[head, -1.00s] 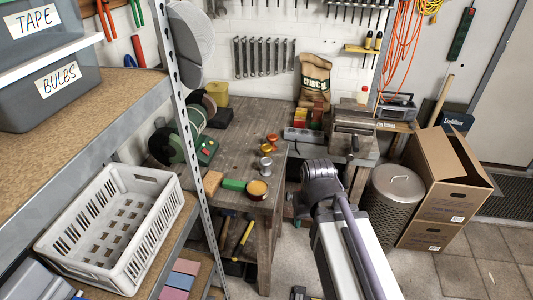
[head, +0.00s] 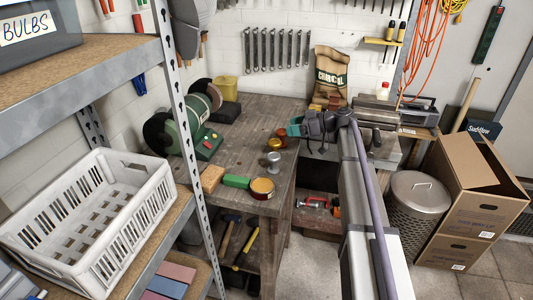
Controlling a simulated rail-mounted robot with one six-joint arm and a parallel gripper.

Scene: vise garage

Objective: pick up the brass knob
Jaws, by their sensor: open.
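The brass knob (head: 275,144) stands on the wooden workbench (head: 236,150), small and golden-brown in the head view. A copper-toned knob (head: 281,132) stands just behind it and a silver knob (head: 274,160) in front of it. The two warm-coloured knobs look alike at this size. My gripper (head: 291,129) is open and empty, over the bench's right part, to the right of the knobs. It looks apart from the brass knob. The arm hides part of the bench's right side.
A bench grinder (head: 196,112) stands at the left. A vise (head: 376,112) and a charcoal sack (head: 331,76) are at the right and back. A shelf post (head: 185,120) stands in front left.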

